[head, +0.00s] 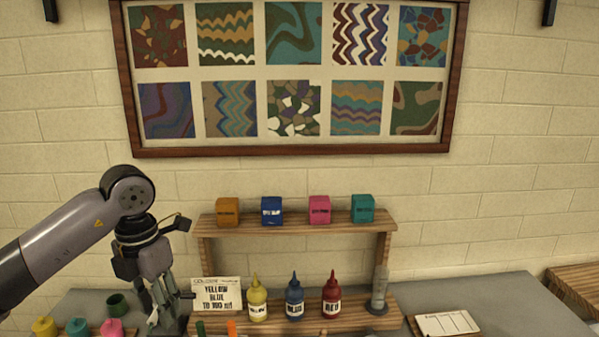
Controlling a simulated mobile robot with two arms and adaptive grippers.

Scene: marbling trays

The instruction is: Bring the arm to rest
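My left arm (70,235) comes in from the left, and its gripper (163,316) hangs pointing down, left of the wooden shelf. The fingers show at the lower left, but I cannot tell whether they are open or shut. No held object is clear between them. My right gripper is not in view.
A wooden shelf (300,227) bears several coloured boxes. Below it stand yellow (257,300), blue (294,298) and red (331,300) bottles and a sign card (217,293) close to my gripper. Small coloured pots and a dark green cup (118,305) are at left.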

